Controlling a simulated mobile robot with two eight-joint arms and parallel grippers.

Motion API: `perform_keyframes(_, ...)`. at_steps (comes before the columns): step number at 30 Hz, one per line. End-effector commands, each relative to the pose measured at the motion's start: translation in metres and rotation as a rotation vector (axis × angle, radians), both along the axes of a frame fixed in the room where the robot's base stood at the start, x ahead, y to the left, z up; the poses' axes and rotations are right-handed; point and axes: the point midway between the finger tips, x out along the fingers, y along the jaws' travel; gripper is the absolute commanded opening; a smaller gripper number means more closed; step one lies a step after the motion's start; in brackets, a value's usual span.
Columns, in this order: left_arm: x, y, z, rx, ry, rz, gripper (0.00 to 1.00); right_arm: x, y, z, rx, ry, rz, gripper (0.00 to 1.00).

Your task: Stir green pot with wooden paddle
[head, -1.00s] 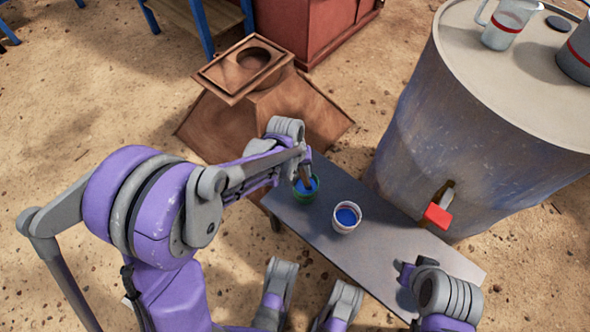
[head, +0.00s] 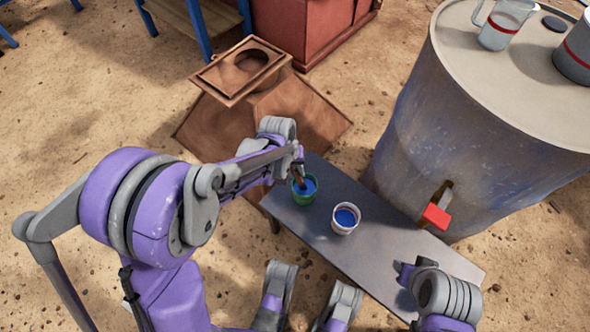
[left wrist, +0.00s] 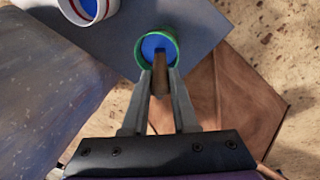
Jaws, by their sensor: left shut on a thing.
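The green pot (head: 304,198) holds blue liquid and stands near the far left end of the grey bench. It also shows in the left wrist view (left wrist: 173,38). My left gripper (head: 300,170) is over the pot, shut on the wooden paddle (left wrist: 160,72). The paddle's lower end reaches into the pot at the liquid; how deep it goes is hidden. In the left wrist view, the left gripper's fingers (left wrist: 160,90) close on the paddle from both sides. My right gripper (head: 402,272) is above the bench's near right end; its jaws are too unclear to read.
A white pot (head: 345,218) with a red band and blue liquid stands beside the green pot on the grey bench (head: 400,250). A large drum (head: 480,130) with a red-handled tap (head: 436,216) rises behind the bench. A brown hopper (head: 260,110) stands at the bench's left end.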

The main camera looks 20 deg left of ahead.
Motion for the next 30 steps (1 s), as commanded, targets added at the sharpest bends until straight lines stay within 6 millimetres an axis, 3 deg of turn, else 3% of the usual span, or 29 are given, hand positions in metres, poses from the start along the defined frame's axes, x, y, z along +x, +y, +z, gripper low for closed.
perform_keyframes(30, -0.01, 0.012, 0.076, 0.0, -0.001, 0.001, 0.0, -0.007, 0.0, 0.061, 0.0, -0.019, 0.0, 0.39)
